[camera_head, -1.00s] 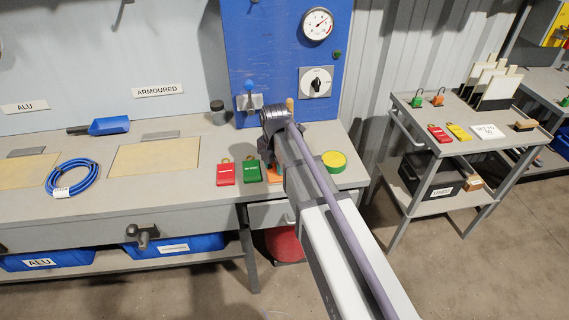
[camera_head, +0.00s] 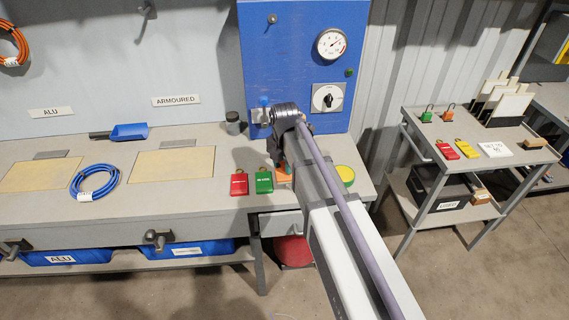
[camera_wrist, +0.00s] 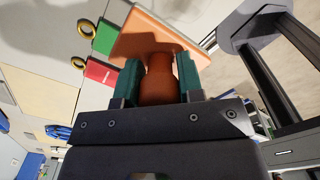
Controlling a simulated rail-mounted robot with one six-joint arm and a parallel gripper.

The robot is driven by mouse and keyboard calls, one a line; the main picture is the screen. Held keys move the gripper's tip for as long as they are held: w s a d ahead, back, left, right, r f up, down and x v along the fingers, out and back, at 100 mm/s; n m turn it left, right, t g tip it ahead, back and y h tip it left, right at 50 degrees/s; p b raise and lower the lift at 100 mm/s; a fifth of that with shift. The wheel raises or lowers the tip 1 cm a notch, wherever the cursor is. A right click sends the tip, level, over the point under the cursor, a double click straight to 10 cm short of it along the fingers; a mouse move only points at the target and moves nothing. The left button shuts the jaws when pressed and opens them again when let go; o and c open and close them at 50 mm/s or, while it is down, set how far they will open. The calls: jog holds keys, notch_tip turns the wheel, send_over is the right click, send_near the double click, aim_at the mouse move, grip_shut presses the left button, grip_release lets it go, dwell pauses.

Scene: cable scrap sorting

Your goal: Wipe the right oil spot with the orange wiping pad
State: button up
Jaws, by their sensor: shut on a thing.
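The orange wiping pad (camera_wrist: 150,35) is a flat orange block with a round knob handle (camera_wrist: 159,78). My gripper (camera_wrist: 159,85) is shut on this handle, with a teal finger on each side. In the head view a small part of the pad (camera_head: 284,179) shows below my gripper (camera_head: 284,165), between the green tag and the yellow-green disc, over the right end of the workbench. My arm hides most of it there. I cannot tell whether the pad touches the bench top. No oil spot can be made out in either view.
A red tag (camera_head: 239,184) and a green tag (camera_head: 264,182) lie left of the pad. A yellow-green disc (camera_head: 346,174) lies to its right. The blue panel (camera_head: 300,75) with gauge and knob stands behind. A grey cart (camera_head: 470,160) stands at the right.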

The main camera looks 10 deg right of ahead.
jog(key=shift+f, duration=0.1)
notch_tip(320, 180, up, 3)
jog(key=p, duration=0.3)
dwell(0.4)
